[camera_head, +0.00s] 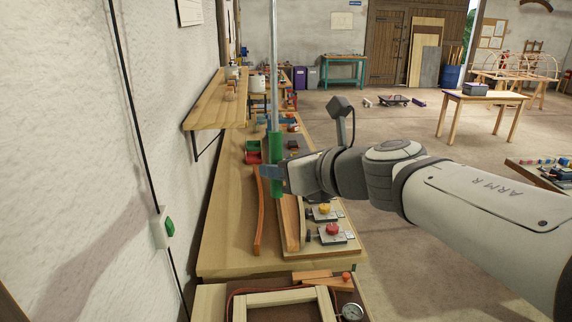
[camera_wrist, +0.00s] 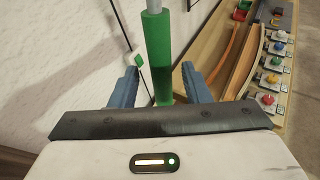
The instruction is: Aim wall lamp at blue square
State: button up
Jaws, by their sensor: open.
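A green cylindrical grip (camera_head: 276,148) sits on a thin grey vertical rod (camera_head: 274,60) that runs up out of the head view. I cannot tell whether the rod belongs to the wall lamp; no lamp head shows. My gripper (camera_head: 270,173) is at the lower part of the green grip, its blue fingers partly hidden. In the wrist view the green grip (camera_wrist: 157,45) stands between the two blue fingers of my gripper (camera_wrist: 159,76), with gaps on both sides. The fingers are open. I see no clear blue square target.
A long wooden bench (camera_head: 225,235) holds a bent orange lath (camera_head: 259,215), a curved form, and clamps with red (camera_head: 333,230) and yellow knobs. A wall shelf (camera_head: 215,105) juts out at the left. A green switch (camera_head: 168,225) is on the white wall.

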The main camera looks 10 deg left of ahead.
jog(key=v, duration=0.5)
jog(key=shift+s, duration=0.15)
jog(key=shift+d, duration=0.1)
jog(key=w+d+f+m+t+h+b, duration=0.3)
jog(key=d+f+m+h, duration=0.3)
jog(key=d+m, duration=0.6)
jog(key=w+d+f+m+t+h+b, duration=0.25)
jog(key=d+f+m+h, duration=0.5)
jog(key=m, duration=0.95)
jog(key=s+d+f+m+g+y+b, duration=0.2)
jog(key=s+f+m+g, duration=0.8)
jog(key=s+f+m, duration=0.5)
jog(key=shift+d+f+m+b, duration=0.3)
jog(key=shift+d+f+m, duration=0.25)
jog(key=shift+f+m, duration=0.3)
